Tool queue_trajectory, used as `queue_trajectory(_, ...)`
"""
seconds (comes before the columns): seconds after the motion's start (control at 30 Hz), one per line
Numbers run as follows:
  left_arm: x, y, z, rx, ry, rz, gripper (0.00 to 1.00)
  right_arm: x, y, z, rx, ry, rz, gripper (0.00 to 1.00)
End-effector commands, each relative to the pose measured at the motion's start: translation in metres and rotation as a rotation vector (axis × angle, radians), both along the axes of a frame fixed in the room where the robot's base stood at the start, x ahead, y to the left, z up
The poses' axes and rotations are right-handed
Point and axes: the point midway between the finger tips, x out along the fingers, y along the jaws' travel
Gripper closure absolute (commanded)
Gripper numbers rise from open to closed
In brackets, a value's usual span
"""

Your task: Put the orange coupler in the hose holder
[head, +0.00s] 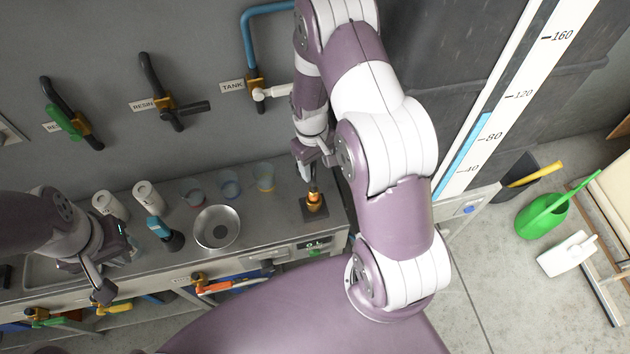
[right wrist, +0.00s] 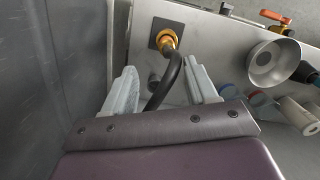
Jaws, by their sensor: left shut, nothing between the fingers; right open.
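The orange coupler (head: 314,199) stands on a dark square plate (head: 306,213) at the right end of the bench. I cannot tell whether the plate is the hose holder or how deep the coupler sits. My right gripper (head: 312,158) is open just above the coupler; its open fingers also show in the right wrist view (right wrist: 162,75). My left gripper (head: 104,290) is shut and empty at the bench's left front.
A metal bowl (head: 217,229), several cups and cans, and a blue-and-black tool (head: 160,230) stand left of the coupler. Wall valves, one labelled TANK (head: 256,90), line the back. An orange-handled valve (head: 214,287) is on the bench front. A dark panel borders the bench at right.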

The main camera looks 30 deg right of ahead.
Motion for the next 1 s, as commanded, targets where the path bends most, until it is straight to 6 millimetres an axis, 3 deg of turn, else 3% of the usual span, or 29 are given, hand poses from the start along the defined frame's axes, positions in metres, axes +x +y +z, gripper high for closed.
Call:
queue_trajectory(0.13,0.0,0.0,0.009,0.0,0.0,0.0,1.0,-0.004,0.0,-0.032,0.001,0.003,0.0,0.43)
queue_trajectory(0.37,0.0,0.0,0.022,0.0,0.0,0.0,1.0,-0.006,0.004,-0.06,0.001,0.002,0.0,0.43)
queue_trajectory(0.57,0.0,0.0,0.034,0.0,0.0,0.0,1.0,-0.007,0.008,-0.094,0.0,0.0,-0.001,0.43)
queue_trajectory(0.83,0.0,0.0,0.033,0.0,0.0,0.0,1.0,-0.007,0.008,-0.102,0.0,-0.002,-0.001,0.43)
queue_trajectory(1.0,0.0,0.0,0.033,0.0,0.0,0.0,1.0,-0.007,0.008,-0.102,0.0,-0.002,-0.001,0.98)
